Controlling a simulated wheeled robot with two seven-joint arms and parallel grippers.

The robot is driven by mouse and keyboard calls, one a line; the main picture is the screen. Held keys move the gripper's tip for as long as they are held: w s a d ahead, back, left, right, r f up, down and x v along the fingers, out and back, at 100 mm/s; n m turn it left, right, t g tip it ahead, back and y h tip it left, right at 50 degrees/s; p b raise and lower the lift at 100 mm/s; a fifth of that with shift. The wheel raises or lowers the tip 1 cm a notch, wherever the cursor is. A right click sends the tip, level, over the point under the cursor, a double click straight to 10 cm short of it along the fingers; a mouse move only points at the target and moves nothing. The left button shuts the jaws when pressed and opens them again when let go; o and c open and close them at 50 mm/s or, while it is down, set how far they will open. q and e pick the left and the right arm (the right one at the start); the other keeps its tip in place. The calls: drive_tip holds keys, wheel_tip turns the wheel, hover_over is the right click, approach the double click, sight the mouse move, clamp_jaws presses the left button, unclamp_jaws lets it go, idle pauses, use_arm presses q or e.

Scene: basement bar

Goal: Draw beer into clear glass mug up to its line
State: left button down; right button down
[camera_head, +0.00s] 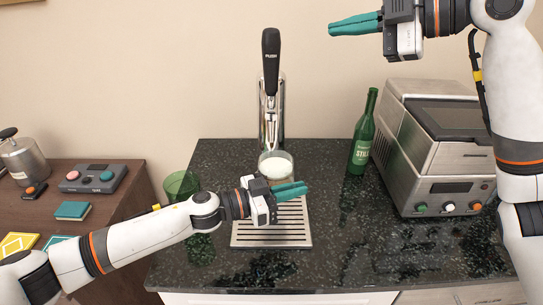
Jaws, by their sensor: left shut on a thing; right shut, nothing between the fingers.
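The clear glass mug (276,158) stands under the beer tap's spout, above the drip tray (272,243). White foam shows near its top; its lower part is hidden behind my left gripper, so its line and the beer level cannot be seen. The metal tap (280,110) has a black handle (271,60) marked PUSH, which stands upright. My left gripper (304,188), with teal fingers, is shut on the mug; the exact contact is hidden. My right gripper (332,29) is shut and empty, raised at the upper right, well apart from the tap handle.
A green glass (181,186) stands left of the tray. A green bottle (362,140) and a large metal machine (435,145) stand to the right. A brown side table (105,205) holds small items and a metal pot. The front right of the dark counter (400,260) is clear.

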use_arm(q)
drive_tip(key=s+d+p, duration=0.3)
drive_tip(key=d+p, duration=0.1)
drive_tip(key=d, duration=0.7)
drive_tip(key=shift+s+d+r, duration=0.15)
drive_tip(key=shift+d, duration=0.15)
idle(1.1)
